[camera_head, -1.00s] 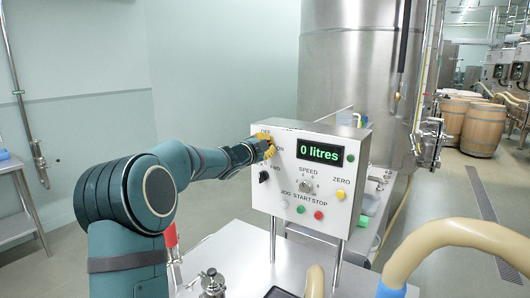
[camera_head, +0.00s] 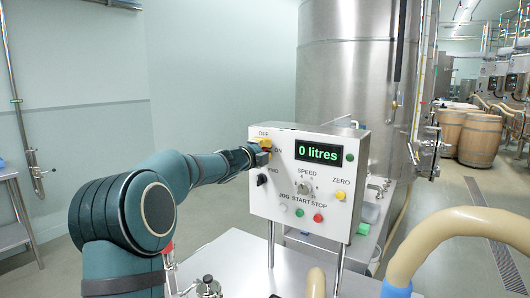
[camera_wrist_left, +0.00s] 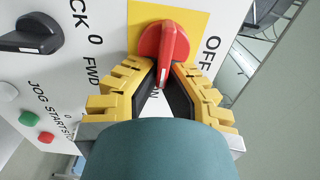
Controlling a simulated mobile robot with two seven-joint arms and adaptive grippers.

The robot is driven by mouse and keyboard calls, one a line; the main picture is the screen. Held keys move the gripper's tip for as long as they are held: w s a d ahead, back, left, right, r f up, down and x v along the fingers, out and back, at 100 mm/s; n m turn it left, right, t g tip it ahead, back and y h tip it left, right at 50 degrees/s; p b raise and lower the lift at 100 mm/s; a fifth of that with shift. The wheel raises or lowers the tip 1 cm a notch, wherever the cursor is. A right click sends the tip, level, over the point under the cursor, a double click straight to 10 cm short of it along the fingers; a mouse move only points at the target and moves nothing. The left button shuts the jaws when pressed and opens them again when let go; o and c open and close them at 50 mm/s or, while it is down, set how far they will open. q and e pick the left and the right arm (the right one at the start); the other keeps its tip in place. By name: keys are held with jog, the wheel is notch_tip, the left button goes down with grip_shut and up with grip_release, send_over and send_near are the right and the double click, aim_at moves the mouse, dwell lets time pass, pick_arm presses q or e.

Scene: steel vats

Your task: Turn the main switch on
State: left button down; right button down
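The main switch (camera_wrist_left: 164,48) is a red knob on a yellow plate (camera_wrist_left: 196,20), which also shows at the upper left of the control box in the head view (camera_head: 263,133). In the left wrist view the knob's handle points at the ON label, away from OFF. My left gripper (camera_wrist_left: 163,72) has its yellow, dark-padded fingers on either side of the handle, their tips close against it. In the head view my left gripper (camera_head: 261,151) is at the switch and covers most of the knob. My right gripper is not in view.
The white control box (camera_head: 310,178) stands on posts above a steel table (camera_head: 235,262). Its display (camera_head: 318,153) reads 0 litres. A black selector (camera_wrist_left: 33,34) is beside the main switch. A steel vat (camera_head: 345,70) stands behind, and a tan hose (camera_head: 455,225) curves at the right.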

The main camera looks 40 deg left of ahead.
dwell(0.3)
pick_arm(q)
jog(key=c, duration=1.1)
grip_release()
jog(key=s, duration=0.4)
jog(key=s+d, duration=0.1)
jog(key=s, duration=0.7)
jog(key=shift+d, duration=0.15)
